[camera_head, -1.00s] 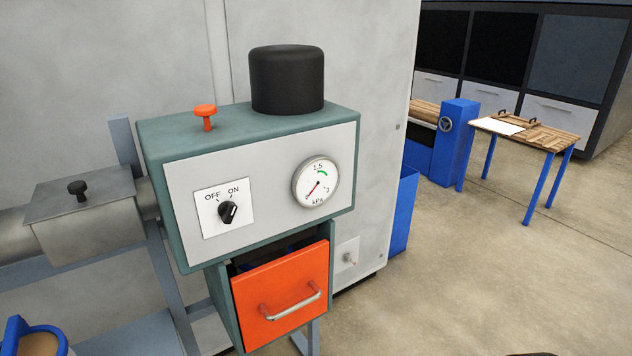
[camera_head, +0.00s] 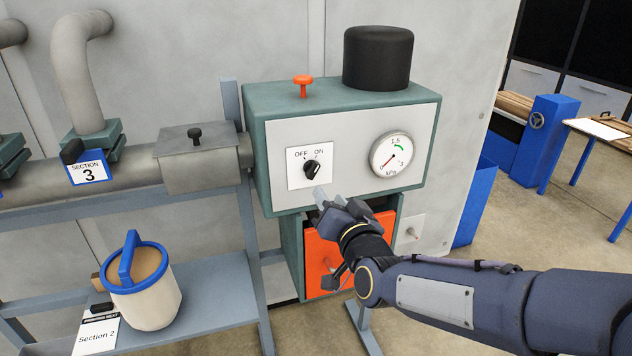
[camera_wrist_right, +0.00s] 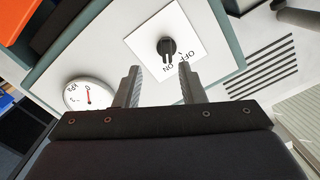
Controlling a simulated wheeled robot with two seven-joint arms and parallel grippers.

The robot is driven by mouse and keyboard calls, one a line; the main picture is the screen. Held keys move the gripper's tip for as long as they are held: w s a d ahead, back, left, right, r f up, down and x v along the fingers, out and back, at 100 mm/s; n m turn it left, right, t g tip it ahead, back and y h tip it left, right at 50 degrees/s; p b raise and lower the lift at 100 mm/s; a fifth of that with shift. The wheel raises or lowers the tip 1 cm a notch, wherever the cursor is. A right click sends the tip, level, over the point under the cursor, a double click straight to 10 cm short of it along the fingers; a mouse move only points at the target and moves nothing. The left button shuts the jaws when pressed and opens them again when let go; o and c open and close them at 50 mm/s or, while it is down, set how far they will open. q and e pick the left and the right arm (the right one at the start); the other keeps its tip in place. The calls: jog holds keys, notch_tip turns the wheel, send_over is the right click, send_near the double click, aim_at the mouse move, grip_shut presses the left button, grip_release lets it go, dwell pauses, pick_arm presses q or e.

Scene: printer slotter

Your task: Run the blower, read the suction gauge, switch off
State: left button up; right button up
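The blower's teal box with a pale front panel (camera_head: 350,180) carries a black rotary knob (camera_head: 312,169) on a white OFF/ON plate. My right gripper (camera_head: 322,198) is just below the knob plate. In the right wrist view the right gripper (camera_wrist_right: 160,85) is open and empty, its fingers apart from the knob (camera_wrist_right: 167,46). The gauge also shows in the right wrist view (camera_wrist_right: 89,94). My left gripper is not in view.
An orange drawer (camera_head: 322,260) under the box is partly hidden by my right arm. A red button (camera_head: 303,85) and black cylinder (camera_head: 378,58) top the box. Grey ducting (camera_head: 200,165) and a shelf (camera_head: 215,290) with a blue-rimmed canister (camera_head: 145,290) stand left.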

aim_at(313, 174)
jog(key=x, duration=0.2)
jog(key=p+x, duration=0.1)
jog(key=x, duration=0.5)
jog(key=shift+a+r+p, duration=0.3)
jog(key=shift+a+r, duration=0.05)
jog(key=shift+c, duration=0.5)
grip_shut()
